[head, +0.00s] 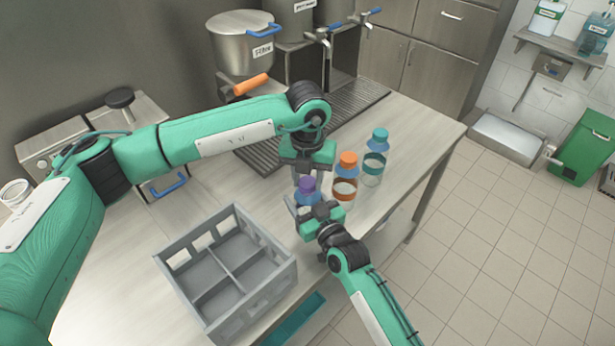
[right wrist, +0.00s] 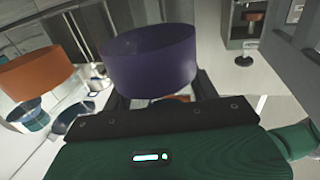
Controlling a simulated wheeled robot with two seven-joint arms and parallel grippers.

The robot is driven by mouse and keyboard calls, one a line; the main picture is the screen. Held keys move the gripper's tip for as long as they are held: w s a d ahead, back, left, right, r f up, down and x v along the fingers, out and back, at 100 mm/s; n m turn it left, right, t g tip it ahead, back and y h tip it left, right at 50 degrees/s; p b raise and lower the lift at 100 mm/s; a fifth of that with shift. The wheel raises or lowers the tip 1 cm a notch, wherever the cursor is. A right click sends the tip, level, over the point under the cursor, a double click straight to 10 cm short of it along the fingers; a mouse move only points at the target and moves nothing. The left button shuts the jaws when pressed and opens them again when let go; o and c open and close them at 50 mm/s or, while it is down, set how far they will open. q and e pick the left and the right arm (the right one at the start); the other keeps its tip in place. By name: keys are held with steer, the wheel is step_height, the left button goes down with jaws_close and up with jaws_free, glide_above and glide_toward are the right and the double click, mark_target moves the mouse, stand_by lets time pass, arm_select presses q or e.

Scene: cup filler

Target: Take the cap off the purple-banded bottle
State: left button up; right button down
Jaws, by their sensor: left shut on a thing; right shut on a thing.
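The purple-banded bottle (head: 303,200) stands near the front edge of the counter, mostly hidden by my grippers. Its purple cap (head: 306,185) shows large in the right wrist view (right wrist: 150,60), just above my right gripper's fingers. My left gripper (head: 307,177) points down from above and is shut on the cap. My right gripper (head: 303,207) comes in from the front and is shut on the bottle below the cap. I cannot tell whether the cap still touches the bottle's neck.
An orange-capped bottle (head: 346,178) and a teal-capped bottle (head: 374,160) stand close by on the right. A grey divided crate (head: 216,290) is at the front left. A steel pot (head: 243,50), dispensers with taps and a drip grate (head: 355,100) are behind.

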mark_target(308, 182)
arm_select(q)
steer(key=n, duration=0.2)
steer(key=shift+n, duration=0.4)
steer(key=shift+r, duration=0.3)
steer(key=shift+r, duration=0.85)
steer(key=shift+r, duration=2)
arm_select(e)
steer(key=shift+c, duration=1.6)
jaws_free()
